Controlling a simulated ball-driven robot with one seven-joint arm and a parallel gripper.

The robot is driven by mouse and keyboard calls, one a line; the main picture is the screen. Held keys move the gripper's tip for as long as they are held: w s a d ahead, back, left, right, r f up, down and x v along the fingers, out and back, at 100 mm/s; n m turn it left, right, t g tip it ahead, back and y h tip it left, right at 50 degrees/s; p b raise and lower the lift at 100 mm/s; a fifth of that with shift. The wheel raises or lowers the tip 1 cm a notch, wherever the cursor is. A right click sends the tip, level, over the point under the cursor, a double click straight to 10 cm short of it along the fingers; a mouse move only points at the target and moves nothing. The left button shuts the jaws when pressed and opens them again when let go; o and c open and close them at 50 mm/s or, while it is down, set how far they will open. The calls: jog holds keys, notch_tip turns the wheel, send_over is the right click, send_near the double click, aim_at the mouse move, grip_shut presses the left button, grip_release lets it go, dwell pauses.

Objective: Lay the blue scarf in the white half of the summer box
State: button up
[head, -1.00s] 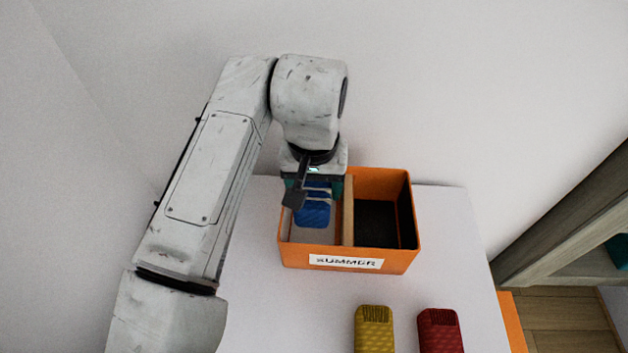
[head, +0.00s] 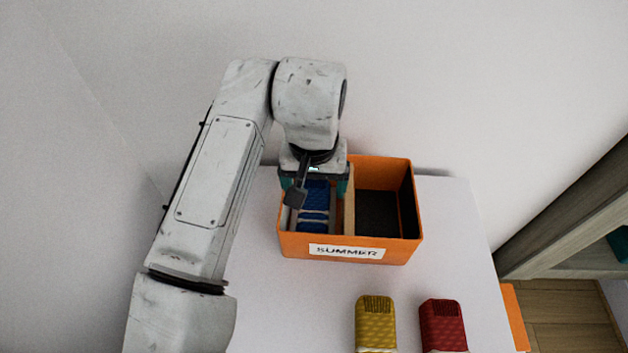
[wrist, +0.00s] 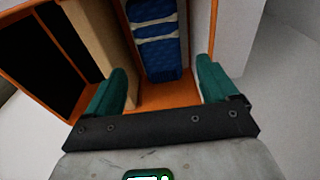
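The orange summer box (head: 292,243) stands on the white table with its SUMMER label facing me. A wooden divider (head: 349,200) splits it into a left half with a pale floor and a right half (head: 378,212) with a dark floor. The blue scarf (head: 314,198), folded with pale bands, lies in the left, white half; it also shows in the wrist view (wrist: 163,55). My gripper (head: 314,188) is over that half. Its teal fingers (wrist: 160,92) are spread apart, with nothing gripped between them. My gripper hides the scarf's far end in the head view.
A yellow folded scarf (head: 376,322) and a red one (head: 442,325) lie on the table (head: 460,230) in front of the box. The wall is close behind the box. A wooden shelf unit (head: 580,225) stands at the right.

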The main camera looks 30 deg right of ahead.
jog(key=shift+o, duration=0.8)
notch_tip(320, 180, up, 11)
jog(key=s, duration=0.1)
jog(key=shift+a+f, duration=0.15)
jog(key=shift+a, duration=0.25)
